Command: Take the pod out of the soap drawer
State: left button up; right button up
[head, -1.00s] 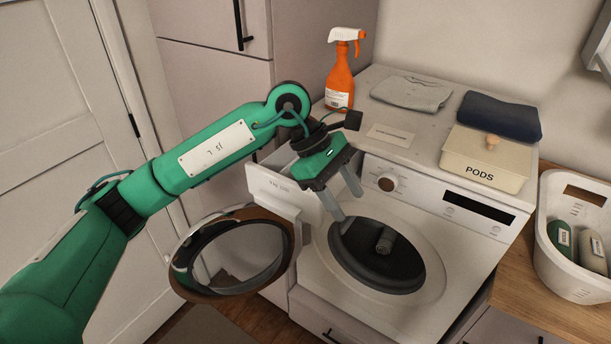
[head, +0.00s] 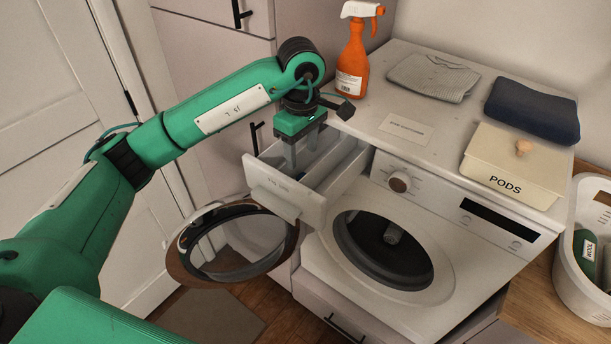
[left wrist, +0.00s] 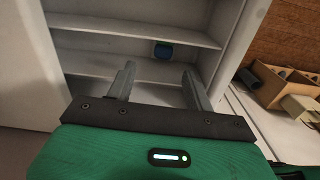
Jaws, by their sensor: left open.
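The soap drawer (head: 284,193) of the washing machine is pulled out at the machine's upper left. In the left wrist view, the drawer (left wrist: 90,22) has long compartments split by low dividers. A small blue pod (left wrist: 163,50) lies inside it, beside a divider and beyond my fingertips. My right gripper is not in view.
The round door (head: 190,262) hangs open below the drawer. On the machine top stand an orange spray bottle (head: 351,65), grey cloth (head: 432,76), navy cloth (head: 533,110), a card (head: 404,128) and a PODS box (head: 505,185). A white basket (head: 578,255) stands at right.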

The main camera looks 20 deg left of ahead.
aim_at(304, 173)
pick_arm(q)
jog(key=shift+s+f, duration=0.15)
jog(key=shift+f, duration=0.5)
jog(key=f+p, duration=0.3)
jog(key=shift+s+d+f, duration=0.3)
jog(key=shift+d+f, duration=0.05)
jog(key=shift+f, duration=0.7)
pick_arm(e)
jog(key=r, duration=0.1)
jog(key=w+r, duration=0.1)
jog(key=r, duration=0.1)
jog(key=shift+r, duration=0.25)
pick_arm(q)
jog(key=shift+c, duration=0.6)
jog(key=c, duration=0.7)
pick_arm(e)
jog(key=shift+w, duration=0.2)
